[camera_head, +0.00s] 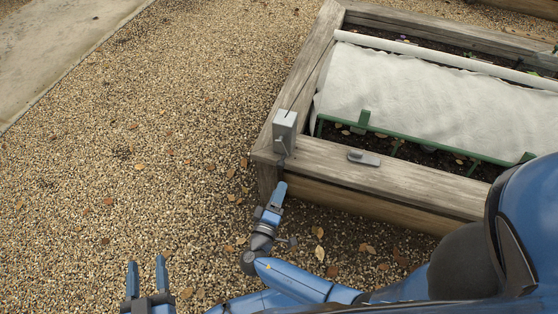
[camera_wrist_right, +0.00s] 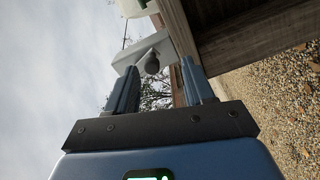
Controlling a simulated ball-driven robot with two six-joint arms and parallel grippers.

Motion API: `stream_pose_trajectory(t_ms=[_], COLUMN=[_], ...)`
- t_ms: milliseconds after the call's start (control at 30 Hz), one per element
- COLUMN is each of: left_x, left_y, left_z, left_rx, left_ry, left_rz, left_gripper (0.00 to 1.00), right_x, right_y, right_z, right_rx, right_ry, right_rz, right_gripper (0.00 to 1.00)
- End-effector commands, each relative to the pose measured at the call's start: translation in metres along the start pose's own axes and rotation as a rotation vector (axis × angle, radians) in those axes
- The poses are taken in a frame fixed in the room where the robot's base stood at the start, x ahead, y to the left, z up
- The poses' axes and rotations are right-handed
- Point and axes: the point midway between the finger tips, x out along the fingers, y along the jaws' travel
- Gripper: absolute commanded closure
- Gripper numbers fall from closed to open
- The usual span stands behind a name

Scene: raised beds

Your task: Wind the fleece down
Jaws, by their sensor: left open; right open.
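The white fleece (camera_head: 420,95) lies over a green frame (camera_head: 400,136) in the raised bed, with a pale roller (camera_head: 440,58) along its far side. A grey winch box (camera_head: 285,128) stands on the bed's near left corner, a thin cord running from it towards the far side. In the right wrist view, a dark round crank knob (camera_wrist_right: 152,63) shows in front of the box (camera_wrist_right: 135,56). My right gripper (camera_head: 279,190) is open just below the box; its fingers (camera_wrist_right: 160,78) stand either side of the knob, contact unclear. My left gripper (camera_head: 146,262) is open and empty over gravel.
The wooden bed edge (camera_head: 400,187) carries a small grey fitting (camera_head: 364,158) right of the box. Gravel (camera_head: 120,180) with scattered leaves is open ground to the left. A concrete path (camera_head: 60,45) lies at the far left. My blue body covers the lower right.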

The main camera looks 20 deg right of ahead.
Motion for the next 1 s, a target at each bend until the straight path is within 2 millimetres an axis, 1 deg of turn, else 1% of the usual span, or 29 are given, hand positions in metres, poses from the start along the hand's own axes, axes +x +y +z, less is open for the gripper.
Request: stream_pose_trajectory(t_ms=[33, 200, 300, 400, 567, 733, 867, 1000], left_x=[0.000, 0.000, 0.000, 0.000, 0.000, 0.000, 0.000, 0.000], left_y=[0.000, 0.000, 0.000, 0.000, 0.000, 0.000, 0.000, 0.000], left_z=[0.003, 0.003, 0.003, 0.003, 0.003, 0.004, 0.007, 0.010], left_rx=[0.000, 0.000, 0.000, 0.000, 0.000, 0.000, 0.000, 0.000], left_ry=[0.000, 0.000, 0.000, 0.000, 0.000, 0.000, 0.000, 0.000], left_rz=[0.000, 0.000, 0.000, 0.000, 0.000, 0.000, 0.000, 0.000], left_gripper=[0.48, 0.48, 0.48, 0.48, 0.48, 0.48, 0.48, 0.48], right_x=[0.001, 0.001, 0.002, 0.002, 0.002, 0.008, 0.022, 0.044], right_y=[0.002, 0.017, 0.022, 0.023, 0.022, 0.022, 0.022, 0.021], right_z=[-0.001, -0.009, -0.014, -0.016, -0.017, -0.017, -0.017, -0.018], right_rx=[0.126, 0.568, 0.781, 0.937, 1.080, 1.124, 1.124, 1.124], right_ry=[0.003, 0.014, 0.020, 0.022, 0.023, 0.021, 0.019, 0.019], right_rz=[-0.001, -0.009, -0.016, -0.023, -0.028, -0.027, -0.025, -0.024], right_gripper=[0.47, 0.47, 0.47, 0.47, 0.47, 0.47, 0.47, 0.47])
